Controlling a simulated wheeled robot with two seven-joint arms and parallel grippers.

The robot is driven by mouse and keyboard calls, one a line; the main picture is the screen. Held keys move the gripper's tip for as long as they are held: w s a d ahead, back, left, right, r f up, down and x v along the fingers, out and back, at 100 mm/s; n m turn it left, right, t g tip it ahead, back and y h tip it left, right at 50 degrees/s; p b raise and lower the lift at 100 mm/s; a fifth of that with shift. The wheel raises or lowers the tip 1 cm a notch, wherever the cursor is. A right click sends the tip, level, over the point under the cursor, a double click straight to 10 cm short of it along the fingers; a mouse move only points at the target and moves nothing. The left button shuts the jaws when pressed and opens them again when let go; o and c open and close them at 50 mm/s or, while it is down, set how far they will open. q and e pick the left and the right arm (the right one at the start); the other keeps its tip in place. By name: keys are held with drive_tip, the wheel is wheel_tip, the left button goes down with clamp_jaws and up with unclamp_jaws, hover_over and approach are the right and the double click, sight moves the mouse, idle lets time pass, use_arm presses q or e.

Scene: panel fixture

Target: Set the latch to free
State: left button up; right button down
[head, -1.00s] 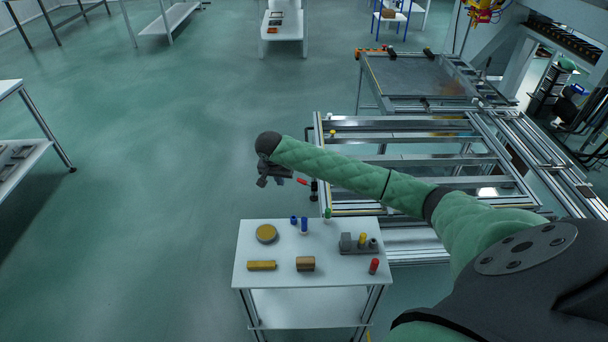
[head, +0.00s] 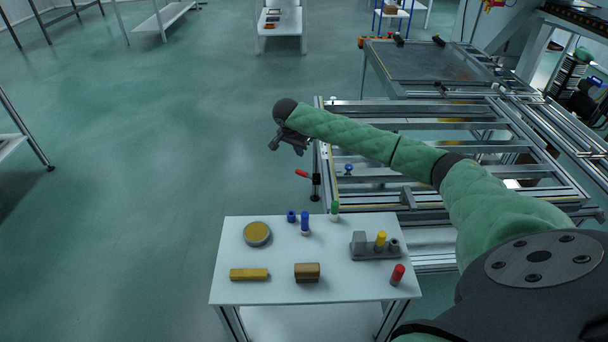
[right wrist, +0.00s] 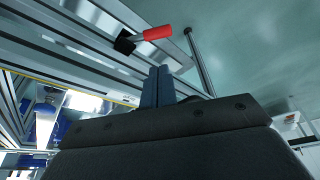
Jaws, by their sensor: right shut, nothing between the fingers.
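The latch is most likely the red-handled lever (head: 303,174) on the left side of the panel fixture (head: 400,200). In the right wrist view its red grip (right wrist: 157,33) sticks out from a black block (right wrist: 124,42) on the frame. My right gripper (head: 287,146) is above and a little left of the lever, apart from it. In the right wrist view its fingers (right wrist: 161,86) are together with nothing between them, below the red grip in the picture. My left gripper is not in view.
A white table (head: 235,292) stands in front of the fixture. It holds a round yellow-topped tin (head: 257,234), a yellow bar (head: 249,274), a brown block (head: 307,272), a grey holder (head: 375,252) and several coloured cylinders. Open floor lies left of the fixture.

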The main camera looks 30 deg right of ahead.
sight(304, 174)
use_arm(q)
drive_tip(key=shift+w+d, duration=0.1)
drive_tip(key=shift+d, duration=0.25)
use_arm(e)
drive_tip(key=x, duration=1.1)
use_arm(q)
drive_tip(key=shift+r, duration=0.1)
use_arm(e)
drive_tip(key=shift+w+r, duration=0.1)
